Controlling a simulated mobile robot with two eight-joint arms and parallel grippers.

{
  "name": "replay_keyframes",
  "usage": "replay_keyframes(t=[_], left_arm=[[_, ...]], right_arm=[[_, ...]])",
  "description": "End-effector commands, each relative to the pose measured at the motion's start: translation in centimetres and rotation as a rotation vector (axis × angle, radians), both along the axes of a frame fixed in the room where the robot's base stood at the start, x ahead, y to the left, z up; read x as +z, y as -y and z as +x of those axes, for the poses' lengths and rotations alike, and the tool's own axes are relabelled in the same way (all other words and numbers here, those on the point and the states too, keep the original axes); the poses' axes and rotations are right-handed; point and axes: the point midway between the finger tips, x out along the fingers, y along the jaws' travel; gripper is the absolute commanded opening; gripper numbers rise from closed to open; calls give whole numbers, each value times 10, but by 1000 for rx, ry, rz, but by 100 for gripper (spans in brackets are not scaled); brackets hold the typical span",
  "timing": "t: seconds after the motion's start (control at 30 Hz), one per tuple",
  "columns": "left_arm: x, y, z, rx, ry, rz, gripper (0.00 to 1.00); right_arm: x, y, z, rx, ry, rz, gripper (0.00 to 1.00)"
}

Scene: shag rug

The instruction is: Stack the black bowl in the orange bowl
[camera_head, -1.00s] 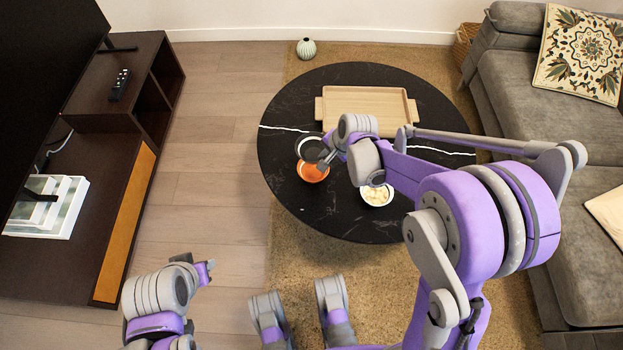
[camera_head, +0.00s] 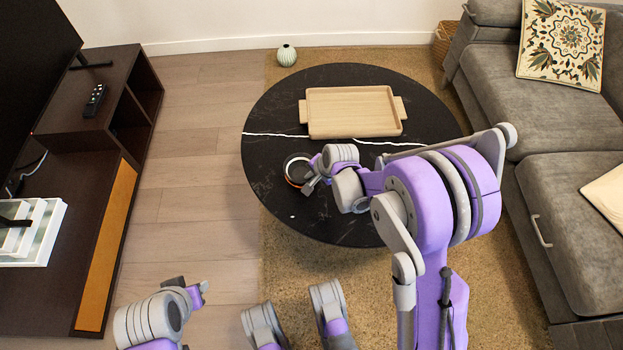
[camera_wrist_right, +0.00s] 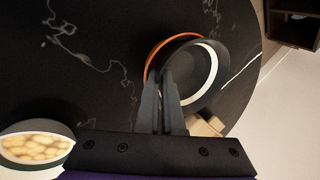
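The black bowl (camera_wrist_right: 194,72) is in the grip of my right gripper (camera_wrist_right: 166,82), whose fingers are closed together at its rim in the right wrist view. The orange bowl (camera_wrist_right: 158,48) shows as a thin orange rim beyond the black bowl's left edge. In the head view the black bowl (camera_head: 298,168) covers most of the orange bowl; I cannot tell whether it rests inside or hovers just above. My right gripper (camera_head: 311,186) is at the bowls' lower right side. My left gripper (camera_head: 203,291) is low at the left, away from the table; its opening is unclear.
The round black table (camera_head: 270,115) bears a wooden tray (camera_head: 352,112) behind the bowls. A bowl of pale food (camera_wrist_right: 35,147) stands nearby in the right wrist view; my right arm hides it in the head view. A sofa (camera_head: 520,110) flanks the right.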

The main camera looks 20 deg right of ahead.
Motion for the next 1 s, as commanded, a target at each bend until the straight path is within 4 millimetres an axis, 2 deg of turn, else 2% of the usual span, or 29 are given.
replay_keyframes(t=[0.03, 0.1, 0.2, 0.3, 0.53, 0.63, 0.77, 1.0], left_arm=[[-1, 0, 0, 0, -1, 0, 37], [-1, 0, 1, 0, -1, 0, 37], [-2, 0, 1, 0, -1, 0, 37], [-2, 0, 1, 0, -1, 0, 37], [-2, 0, 1, 0, -1, 0, 37], [1, 0, 0, 0, 0, 0, 37], [9, 0, -1, 0, 2, 0, 37], [28, 0, -4, 0, 8, 0, 37]], right_arm=[[-8, 1, -7, 9, -26, -9, 0], [-9, 1, -7, 10, -26, -10, 0], [-9, 1, -6, 11, -27, -11, 20], [-10, 1, -6, 9, -27, -11, 34], [-9, 2, -7, 9, -27, -11, 34], [-2, 4, -9, 9, -27, -11, 34], [20, 7, -18, 8, -25, -10, 34], [71, 16, -36, 7, -22, -8, 34]])
